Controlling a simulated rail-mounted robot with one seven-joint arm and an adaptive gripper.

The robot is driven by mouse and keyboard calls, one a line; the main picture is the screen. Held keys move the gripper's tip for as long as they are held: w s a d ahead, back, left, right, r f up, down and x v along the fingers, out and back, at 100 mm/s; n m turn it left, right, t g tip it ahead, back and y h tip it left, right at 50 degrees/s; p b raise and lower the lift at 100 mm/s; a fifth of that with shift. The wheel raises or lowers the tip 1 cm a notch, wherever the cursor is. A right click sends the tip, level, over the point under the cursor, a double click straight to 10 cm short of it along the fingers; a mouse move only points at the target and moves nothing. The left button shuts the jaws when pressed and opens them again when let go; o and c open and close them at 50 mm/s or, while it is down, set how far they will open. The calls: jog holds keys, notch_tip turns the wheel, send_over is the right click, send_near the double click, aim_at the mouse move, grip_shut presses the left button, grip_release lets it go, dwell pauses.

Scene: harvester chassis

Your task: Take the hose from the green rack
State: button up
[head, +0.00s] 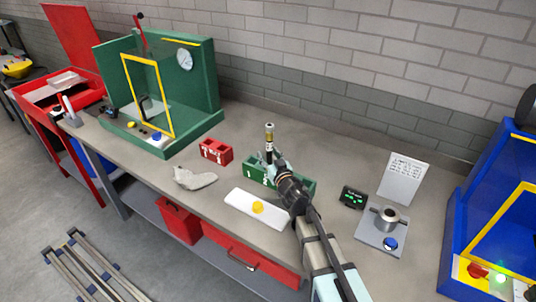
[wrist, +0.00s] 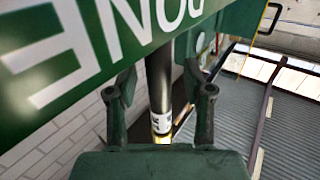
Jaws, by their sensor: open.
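The green rack (head: 307,184) stands on the workbench, partly hidden behind my gripper. In the wrist view its green face (wrist: 60,60) with large white letters fills the upper left. The hose (head: 269,137) is a dark upright piece with a pale label and a yellow band, rising at the rack's left part; its lower end is hidden. My gripper (head: 273,163) is at the rack. In the wrist view the hose (wrist: 161,112) runs between the two open fingers (wrist: 160,80), with a gap visible on both sides.
A small red rack (head: 216,151) stands left of the green one. A white plate with a yellow knob (head: 240,209) lies in front. A black display (head: 353,197) and a metal fixture (head: 382,231) are to the right. A green cabinet (head: 205,85) stands at back left, a blue one (head: 463,235) at right.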

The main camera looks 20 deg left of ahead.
jog(key=shift+d, duration=0.1)
grip_shut()
jog(key=shift+r, duration=0.15)
